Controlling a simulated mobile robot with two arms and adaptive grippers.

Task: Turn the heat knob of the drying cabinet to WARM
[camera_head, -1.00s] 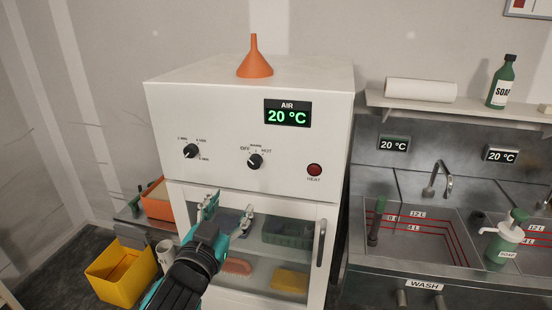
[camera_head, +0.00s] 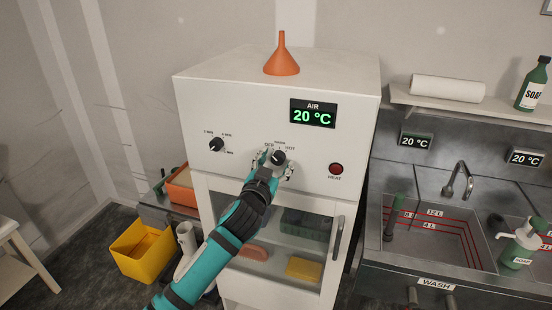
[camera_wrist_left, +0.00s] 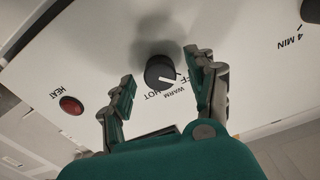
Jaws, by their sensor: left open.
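The drying cabinet (camera_head: 250,110) is white, with a display reading AIR 20 °C (camera_head: 312,113). Its black heat knob (camera_head: 279,157) sits on the front panel, with OFF, WARM and HOT labels around it. In the left wrist view the heat knob (camera_wrist_left: 158,71) shows a white pointer mark aimed right and slightly down, to the OFF side of WARM. My left gripper (camera_head: 275,164) is at the knob. In the left wrist view my left gripper (camera_wrist_left: 160,76) is open, one finger on each side of the knob, with gaps visible. My right gripper is not in view.
A second knob, the timer (camera_head: 216,144), is to the left, and a red HEAT lamp (camera_head: 336,169) to the right. An orange funnel (camera_head: 281,60) stands on the cabinet. The cabinet's glass door (camera_head: 300,250) is shut below. The sink (camera_head: 440,235) is at right, a yellow bin (camera_head: 143,250) at left.

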